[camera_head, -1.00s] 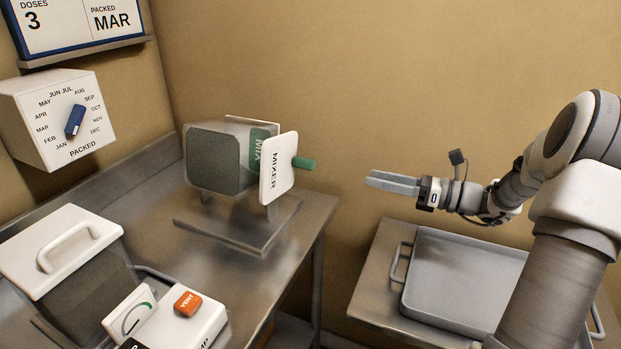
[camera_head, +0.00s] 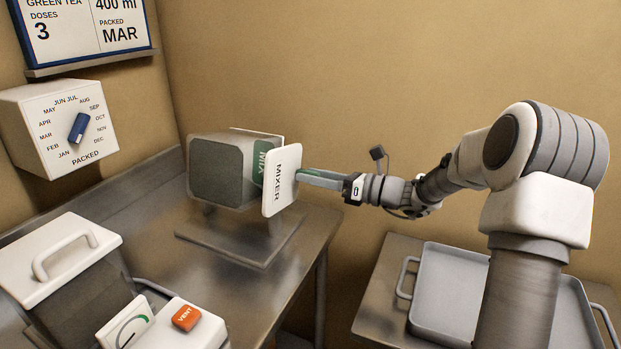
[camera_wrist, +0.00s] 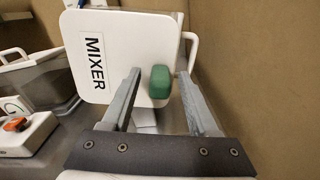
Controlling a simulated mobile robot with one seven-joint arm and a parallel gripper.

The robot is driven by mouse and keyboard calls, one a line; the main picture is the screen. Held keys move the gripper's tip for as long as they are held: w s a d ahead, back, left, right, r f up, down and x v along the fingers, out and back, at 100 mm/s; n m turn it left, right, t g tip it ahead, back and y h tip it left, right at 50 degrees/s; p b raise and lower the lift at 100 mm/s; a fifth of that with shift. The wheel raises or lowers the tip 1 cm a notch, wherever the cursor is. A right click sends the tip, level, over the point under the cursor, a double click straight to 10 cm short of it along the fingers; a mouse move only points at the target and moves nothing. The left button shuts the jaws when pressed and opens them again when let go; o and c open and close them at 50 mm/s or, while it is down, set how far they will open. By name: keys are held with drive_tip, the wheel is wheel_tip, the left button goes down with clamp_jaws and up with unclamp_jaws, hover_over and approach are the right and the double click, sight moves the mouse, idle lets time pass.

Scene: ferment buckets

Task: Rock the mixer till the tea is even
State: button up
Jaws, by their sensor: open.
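The mixer is a grey box-like drum (camera_head: 222,172) on a stand on the metal bench, with a green MIX mark on its side. A white plate labelled MIXER (camera_head: 281,181) faces the arm, and it also shows in the wrist view (camera_wrist: 115,38). A green handle (camera_wrist: 160,82) sticks out from the plate. My gripper (camera_head: 302,176) is at the plate. In the wrist view its open fingers (camera_wrist: 160,73) stand on either side of the green handle, with gaps visible. The tea inside cannot be seen.
A white dial box marked PACKED (camera_head: 62,128) and a sign (camera_head: 85,32) are on the left wall. A lidded container (camera_head: 62,258) and an orange VENT button (camera_head: 186,317) are at front left. A metal tray (camera_head: 450,290) lies on the right-hand table.

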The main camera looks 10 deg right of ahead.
drive_tip(key=shift+w+a, duration=0.3)
drive_tip(key=shift+a, duration=0.1)
drive_tip(key=shift+c, duration=0.2)
clamp_jaws()
idle(1.1)
